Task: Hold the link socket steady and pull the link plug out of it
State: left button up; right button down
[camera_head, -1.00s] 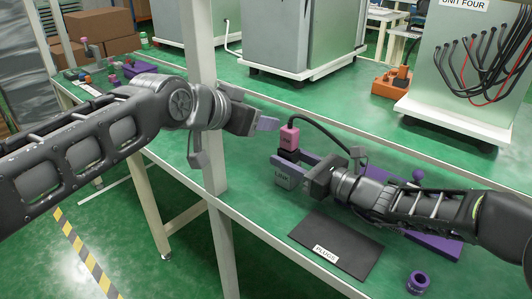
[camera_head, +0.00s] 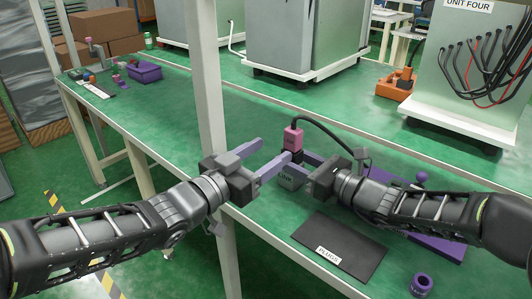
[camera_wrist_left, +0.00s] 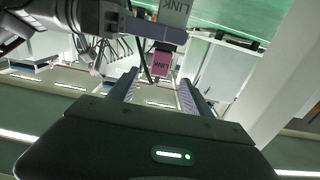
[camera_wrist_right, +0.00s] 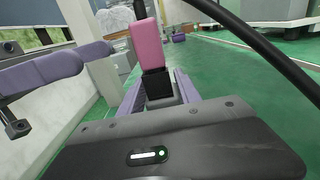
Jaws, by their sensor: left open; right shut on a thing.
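The pink link plug (camera_head: 293,138) stands upright on top of the grey link socket (camera_head: 289,180), with a black part between them. A black cable runs from the plug's top to the right. My right gripper (camera_head: 297,163) is shut on the socket from the right. Whether a fingertip touches the plug I cannot tell.
A black mat (camera_head: 340,247) marked PLUGS lies in front, with a purple ring (camera_head: 421,284) to its right. A purple base (camera_head: 437,246) lies under my right arm. A white post (camera_head: 209,90) rises left of my left gripper. The bench's back middle is clear.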

aim_at(301, 131)
pick_arm(q)
jog(key=x, duration=1.2)
grip_shut()
dwell(1.1)
